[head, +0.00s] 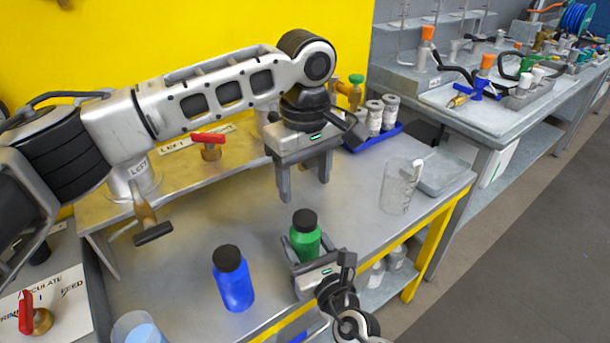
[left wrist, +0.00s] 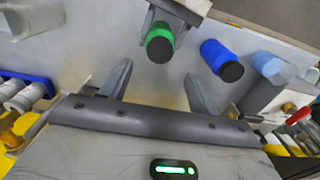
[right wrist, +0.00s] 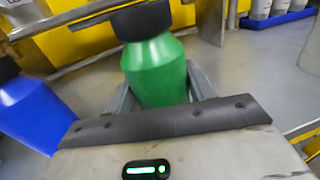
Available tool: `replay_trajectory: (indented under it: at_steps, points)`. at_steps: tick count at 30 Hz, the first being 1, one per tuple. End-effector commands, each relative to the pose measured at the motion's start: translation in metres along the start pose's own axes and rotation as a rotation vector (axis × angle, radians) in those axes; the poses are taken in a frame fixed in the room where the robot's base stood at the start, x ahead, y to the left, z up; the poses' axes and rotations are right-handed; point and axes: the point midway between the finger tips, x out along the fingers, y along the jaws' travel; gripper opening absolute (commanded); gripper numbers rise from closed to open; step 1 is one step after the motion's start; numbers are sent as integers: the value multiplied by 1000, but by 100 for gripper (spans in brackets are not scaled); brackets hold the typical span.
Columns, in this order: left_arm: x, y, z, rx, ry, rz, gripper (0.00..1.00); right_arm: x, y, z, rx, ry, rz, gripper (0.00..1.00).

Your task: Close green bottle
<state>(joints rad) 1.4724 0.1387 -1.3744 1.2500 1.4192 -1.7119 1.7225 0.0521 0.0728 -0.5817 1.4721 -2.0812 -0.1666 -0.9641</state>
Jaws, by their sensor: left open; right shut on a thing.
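The green bottle (head: 305,241) stands upright on the metal table with a black cap (head: 304,221) on its top. In the right wrist view the green bottle (right wrist: 156,72) sits between the fingers, its cap (right wrist: 141,20) on the neck; how tight the cap is, I cannot tell. My right gripper (head: 303,248) is shut on the green bottle's body from the front. My left gripper (head: 305,188) is open and empty above and behind the bottle, fingers pointing down. In the left wrist view the bottle's capped top (left wrist: 160,46) shows beyond the open fingers (left wrist: 158,85).
A blue bottle (head: 233,279) with a black cap stands left of the green one. A glass beaker (head: 400,186) stands to the right, and a blue tray (head: 375,138) with white-capped containers lies behind. A red-handled valve (head: 209,142) is on the back shelf.

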Motion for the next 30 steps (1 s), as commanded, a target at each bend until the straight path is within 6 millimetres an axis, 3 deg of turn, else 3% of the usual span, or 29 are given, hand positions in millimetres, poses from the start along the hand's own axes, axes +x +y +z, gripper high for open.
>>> replay_trajectory:
  at_steps: [8, 21, 30]
  points:
    - [3, 0, 0, 2, 0, -1, 61, 0, 0, -1, 0, 1, 1, 0]
    - [64, -1, -1, 0, 0, -3, 61, 0, 0, 0, 0, 1, 1, 0]
    - [80, 0, 0, 2, 0, 0, 61, 0, 0, 0, 0, 1, 1, 0]
